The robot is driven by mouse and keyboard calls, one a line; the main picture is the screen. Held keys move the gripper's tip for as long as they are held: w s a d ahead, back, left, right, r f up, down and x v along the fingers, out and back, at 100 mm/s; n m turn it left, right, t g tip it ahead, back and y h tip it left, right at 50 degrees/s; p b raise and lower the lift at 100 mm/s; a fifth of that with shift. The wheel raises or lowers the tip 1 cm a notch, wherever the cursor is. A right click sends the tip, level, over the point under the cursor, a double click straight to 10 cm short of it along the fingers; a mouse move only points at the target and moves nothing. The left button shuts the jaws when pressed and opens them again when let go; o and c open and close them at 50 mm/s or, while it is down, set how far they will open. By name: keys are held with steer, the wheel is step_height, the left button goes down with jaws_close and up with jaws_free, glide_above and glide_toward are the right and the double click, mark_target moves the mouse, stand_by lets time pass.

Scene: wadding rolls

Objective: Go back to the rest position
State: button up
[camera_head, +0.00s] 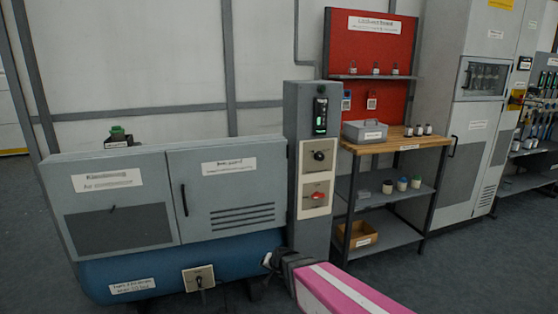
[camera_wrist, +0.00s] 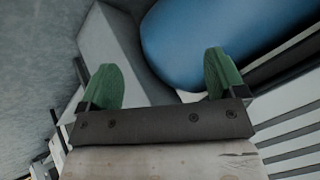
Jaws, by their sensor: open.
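My gripper shows in the wrist view (camera_wrist: 162,82) with its two green finger pads wide apart and nothing between them. Behind it in that view is a blue rounded tank (camera_wrist: 195,40). The fingertips are too small to make out there. I cannot tell how far the gripper is from the tank or column.
The grey cabinet (camera_head: 120,235) stands on the tank at left. The column carries a black rotary switch (camera_head: 319,155) and a red handle (camera_head: 317,196). A wood-topped bench (camera_head: 400,143) with a grey box (camera_head: 365,131) stands to the right. Open floor (camera_head: 470,265) lies at lower right.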

steer(key=s+d+r+n+g+h, duration=0.1)
steer(key=s+d+r+g, duration=0.2)
steer(key=s+d, duration=0.3)
steer(key=s+d+r+n+g+h, duration=0.2)
steer(key=s+d+r, duration=0.4)
steer(key=d, duration=1)
steer(key=shift+s+d+r+g, duration=0.2)
steer(key=shift+s+g, duration=0.3)
steer(key=shift+g, duration=0.2)
